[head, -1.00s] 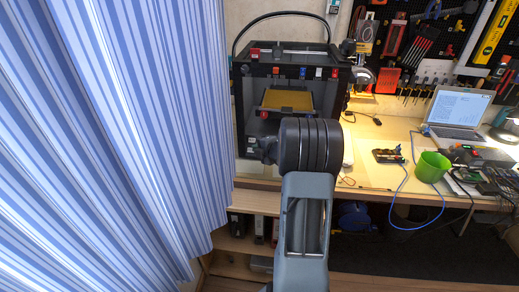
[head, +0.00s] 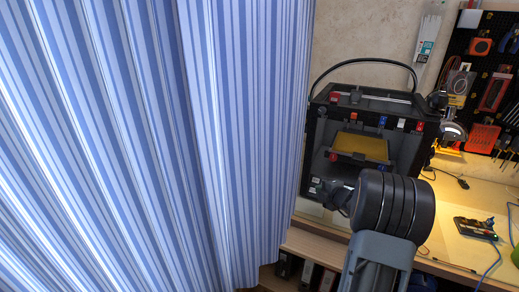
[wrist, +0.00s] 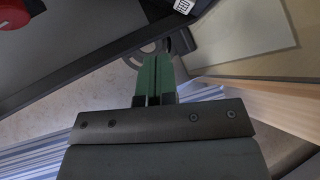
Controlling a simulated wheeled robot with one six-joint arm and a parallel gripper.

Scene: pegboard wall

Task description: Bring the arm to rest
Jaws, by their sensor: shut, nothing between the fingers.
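My gripper (wrist: 155,76) shows in the wrist view, with its two green fingers together and nothing between them. Its fingertips point toward a dark frame edge and a grey round part. I cannot tell whether they touch anything. In the head view my arm (head: 393,205) rises at the lower right, in front of the 3D printer (head: 380,120). The fingers cannot be made out in that view.
A blue-and-white striped curtain (head: 150,130) fills the left half of the head view. The printer stands on a wooden workbench (head: 467,208). A pegboard with tools (head: 490,60) hangs at the right. Binders (head: 308,275) stand on a shelf below.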

